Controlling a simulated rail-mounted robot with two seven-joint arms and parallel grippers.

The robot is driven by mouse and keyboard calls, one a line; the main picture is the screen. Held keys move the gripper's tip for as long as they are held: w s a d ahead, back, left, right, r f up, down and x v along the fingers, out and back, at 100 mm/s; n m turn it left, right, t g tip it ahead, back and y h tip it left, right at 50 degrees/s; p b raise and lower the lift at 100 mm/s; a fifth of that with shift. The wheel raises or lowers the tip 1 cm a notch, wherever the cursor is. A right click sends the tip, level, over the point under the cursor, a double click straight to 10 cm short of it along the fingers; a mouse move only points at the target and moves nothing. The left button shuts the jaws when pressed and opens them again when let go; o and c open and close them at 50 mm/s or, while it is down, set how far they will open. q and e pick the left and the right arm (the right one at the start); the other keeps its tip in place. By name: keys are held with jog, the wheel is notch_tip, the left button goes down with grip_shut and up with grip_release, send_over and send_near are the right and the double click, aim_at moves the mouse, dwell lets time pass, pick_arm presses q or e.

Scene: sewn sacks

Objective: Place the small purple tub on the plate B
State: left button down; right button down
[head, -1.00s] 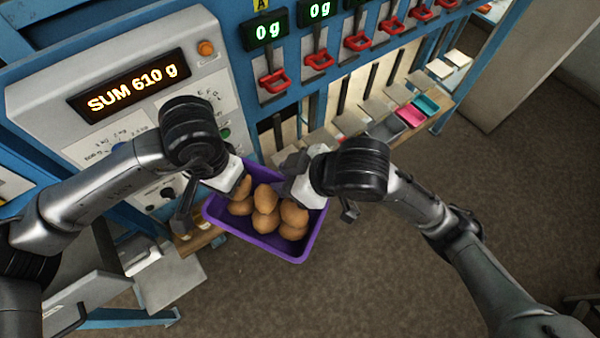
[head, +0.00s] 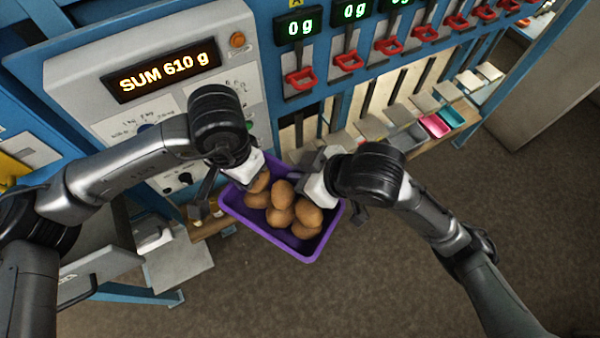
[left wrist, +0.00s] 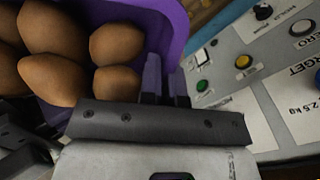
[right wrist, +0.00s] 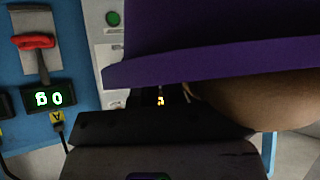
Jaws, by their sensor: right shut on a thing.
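The small purple tub (head: 262,232) holds several brown potato-like lumps (head: 282,207) and hangs in the air in front of the scale panel. My right gripper (head: 318,180) is shut on the tub's right back rim; the tub's wall (right wrist: 210,60) fills much of the right wrist view. My left gripper (head: 243,175) is at the tub's left back rim. Its fingers show by the tub wall in the left wrist view (left wrist: 165,85), but whether they clamp it is unclear. Plates (head: 372,128) stand in a row behind and right of the tub. No B label is readable.
A grey console (head: 75,75) reads SUM 610 g. Zero-gram displays (head: 298,28) and red handles (head: 300,78) line the blue frame. Grey, pink (head: 435,125) and teal (head: 452,116) tubs stand on a wooden shelf at right. Open floor lies in front.

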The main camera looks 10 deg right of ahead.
pick_arm(q)
jog(key=shift+w, duration=0.15)
jog(key=c, duration=1.2)
grip_release()
jog(key=shift+c, duration=0.2)
